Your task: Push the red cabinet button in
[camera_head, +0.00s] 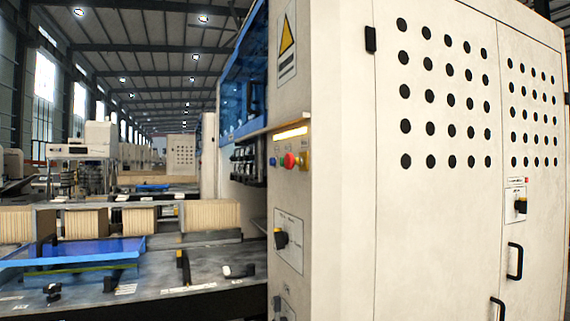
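The red cabinet button (289,160) is on the narrow side face of the large cream cabinet (345,160), near the middle of the view. It stands out from the panel, below a lit yellowish strip (290,134). A small blue button (272,161) is to its left and a yellow part (303,160) is close on its right. A black rotary switch (281,238) is lower on the same face. My gripper does not show in this view.
The cabinet's front doors (430,220) have black handles (514,261) and fill the right side. At left, a dark machine table (200,270) carries a blue plate (75,250) and brown stacks (85,222). The floor close to me is not visible.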

